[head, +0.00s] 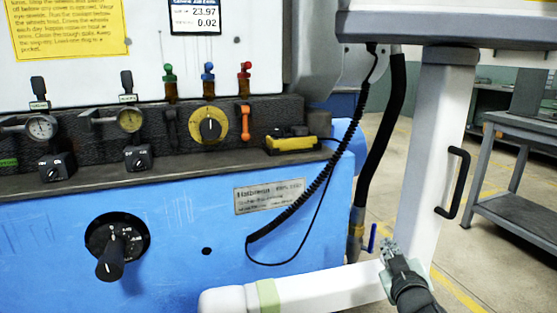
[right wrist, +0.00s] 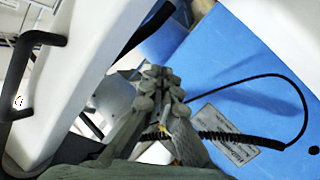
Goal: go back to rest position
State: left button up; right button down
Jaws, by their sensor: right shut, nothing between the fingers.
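My right gripper (head: 389,246) shows at the lower right of the head view, in front of the white post and to the right of the blue machine. In the right wrist view its fingers (right wrist: 160,76) are together at the tips with nothing between them. The blue grinder front (head: 180,220) is apart from it, to the left in the head view. My left gripper does not show in either view.
A white post (head: 437,150) with a black handle (head: 454,183) stands close by my right gripper. A white horizontal arm (head: 330,288) crosses below. A black coiled cable (head: 318,187) hangs before the machine. A grey metal table (head: 520,212) stands at the right, with open floor before it.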

jog(key=s+d+f+m+g, duration=0.1)
jog(key=s+f+g, duration=0.3)
jog(key=s+f, duration=0.55)
jog(key=s+d+f+m+g, duration=0.1)
jog(key=s+f+g, duration=0.3)
jog(key=s+f, duration=0.55)
jog(key=s+f+g, duration=0.5)
jog(key=s+f, duration=0.6)
jog(key=s, duration=0.4)
jog(key=shift+a+f+y, duration=0.3)
jog(key=shift+a, duration=0.05)
